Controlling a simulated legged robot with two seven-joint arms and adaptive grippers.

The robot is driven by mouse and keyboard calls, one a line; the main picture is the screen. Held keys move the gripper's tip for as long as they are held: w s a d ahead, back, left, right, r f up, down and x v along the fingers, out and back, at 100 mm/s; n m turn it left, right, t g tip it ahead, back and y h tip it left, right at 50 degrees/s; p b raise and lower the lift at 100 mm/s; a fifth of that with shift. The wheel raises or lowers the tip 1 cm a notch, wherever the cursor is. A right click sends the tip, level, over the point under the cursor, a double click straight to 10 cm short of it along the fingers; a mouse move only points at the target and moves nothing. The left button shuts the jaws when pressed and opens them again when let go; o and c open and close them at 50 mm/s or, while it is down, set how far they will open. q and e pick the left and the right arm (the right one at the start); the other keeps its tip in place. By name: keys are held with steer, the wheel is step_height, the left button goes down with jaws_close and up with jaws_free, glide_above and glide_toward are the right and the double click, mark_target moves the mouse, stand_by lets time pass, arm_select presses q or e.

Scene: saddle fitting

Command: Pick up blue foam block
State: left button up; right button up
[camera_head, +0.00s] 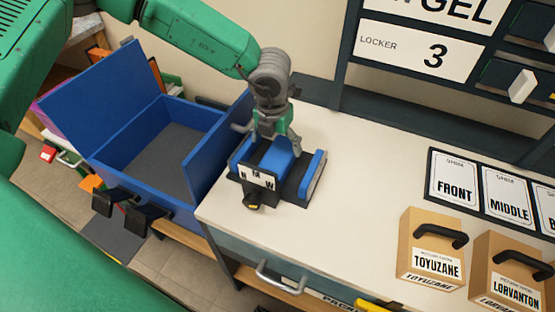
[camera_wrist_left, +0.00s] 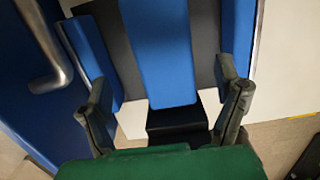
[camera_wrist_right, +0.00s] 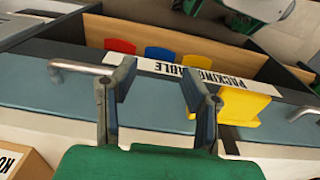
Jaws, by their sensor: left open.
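The blue foam block (camera_head: 276,160) lies in the middle of a dark holder (camera_head: 292,185) on the white worktop, between two raised blue side pads. My left gripper (camera_head: 277,145) is above the block and open, with a finger on either side of it. In the left wrist view the block (camera_wrist_left: 160,55) runs lengthwise between the open fingers, with gaps on both sides; contact cannot be seen. My right gripper (camera_wrist_right: 158,95) is open and empty in the right wrist view, over the packing table's front edge. It is not in the head view.
A blue open bin (camera_head: 150,180) stands left of the worktop (camera_head: 340,190), its side wall close to the holder. Cardboard boxes with black handles (camera_head: 432,245) stand at the right. Locker shelving (camera_head: 420,50) rises behind. The worktop's middle is clear. A yellow piece (camera_wrist_right: 243,105) shows near my right gripper.

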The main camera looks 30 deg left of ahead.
mark_target(278, 155)
arm_select(q)
steer(key=shift+w+d+f, duration=0.15)
steer(key=shift+d+f, duration=0.05)
steer(key=shift+f, duration=0.4)
step_height(278, 155, down, 4)
steer(key=shift+f, duration=0.2)
steer(key=shift+a+f, duration=0.1)
steer(key=shift+f, duration=0.2)
steer(key=shift+r, duration=0.1)
steer(key=c, duration=1.2)
